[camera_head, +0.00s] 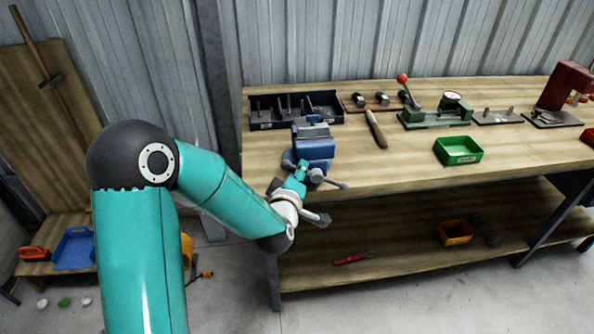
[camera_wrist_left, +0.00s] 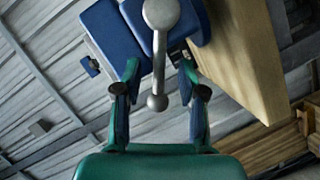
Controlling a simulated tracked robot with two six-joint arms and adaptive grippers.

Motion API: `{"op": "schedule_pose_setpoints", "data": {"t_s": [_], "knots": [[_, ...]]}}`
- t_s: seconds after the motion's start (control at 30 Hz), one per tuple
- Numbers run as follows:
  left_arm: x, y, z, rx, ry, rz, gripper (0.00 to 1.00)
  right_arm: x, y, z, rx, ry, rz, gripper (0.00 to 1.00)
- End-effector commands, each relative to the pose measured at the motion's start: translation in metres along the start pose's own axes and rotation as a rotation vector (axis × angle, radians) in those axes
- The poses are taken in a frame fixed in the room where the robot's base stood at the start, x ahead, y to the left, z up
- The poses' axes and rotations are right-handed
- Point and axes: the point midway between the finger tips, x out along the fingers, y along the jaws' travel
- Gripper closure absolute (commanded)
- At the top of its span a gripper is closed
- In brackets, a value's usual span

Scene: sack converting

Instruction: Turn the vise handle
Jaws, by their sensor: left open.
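The blue vise (camera_head: 313,143) is fixed at the left front corner of the workbench. Its grey handle (camera_head: 331,181) sticks out in front, below the jaws. In the left wrist view the handle (camera_wrist_left: 158,70) is a bar with a large round hub at the top and a ball at its lower end. My left gripper (camera_head: 300,170) is at the vise front. In its wrist view the two fingers of the left gripper (camera_wrist_left: 159,72) are apart, one on each side of the bar, with gaps visible. My right gripper is not in view.
A black tool bin (camera_head: 262,120) stands behind the vise. A wooden-handled tool (camera_head: 376,128), a green press (camera_head: 435,117) and a green tray (camera_head: 458,151) lie to the right. The lower shelf (camera_head: 400,245) is below. Bare bench top surrounds the green tray.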

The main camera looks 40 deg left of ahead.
Motion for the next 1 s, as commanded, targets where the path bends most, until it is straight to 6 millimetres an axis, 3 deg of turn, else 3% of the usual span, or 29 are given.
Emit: {"op": "schedule_pose_setpoints", "data": {"t_s": [0.27,0.53,1.0], "knots": [[0.0015,-0.0001,-0.0003,0.0,0.001,0.0,0.59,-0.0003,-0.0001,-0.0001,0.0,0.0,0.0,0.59],[0.0014,0.0,-0.0003,0.0,0.001,0.0,1.0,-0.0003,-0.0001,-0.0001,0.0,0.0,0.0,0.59],[0.0023,-0.0009,-0.0027,0.007,0.005,-0.008,1.0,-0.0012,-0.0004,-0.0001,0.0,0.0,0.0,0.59]]}}
